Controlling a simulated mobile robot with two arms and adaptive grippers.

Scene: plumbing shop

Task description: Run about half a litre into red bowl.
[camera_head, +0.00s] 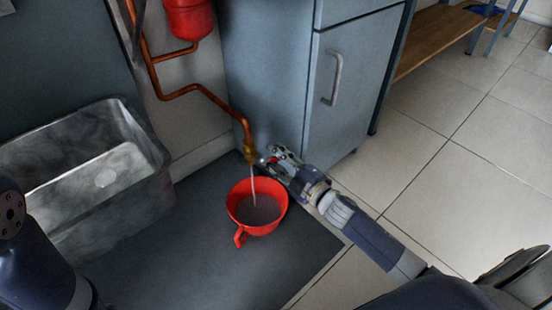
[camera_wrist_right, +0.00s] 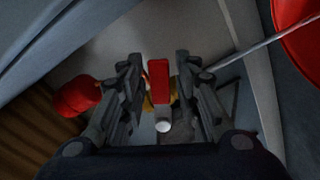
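The red bowl (camera_head: 239,237), with a side handle, sits on the dark mat below a brass tap (camera_head: 249,150). A thin stream of water runs from the tap into the bowl, and greyish water (camera_head: 258,210) covers its bottom. My right gripper (camera_head: 270,161) is at the tap. In the right wrist view the fingers of my right gripper (camera_wrist_right: 161,88) stand apart on either side of the tap's red lever (camera_wrist_right: 158,80), with small gaps visible. The bowl's edge (camera_wrist_right: 300,45) shows there at upper right. My left gripper is out of view.
A grey metal basin (camera_head: 150,135) stands left of the bowl. A copper pipe (camera_head: 190,90) and a red vessel (camera_head: 190,18) are above. A blue-grey cabinet (camera_head: 290,90) stands behind my right gripper. Tiled floor (camera_head: 450,190) lies open at right.

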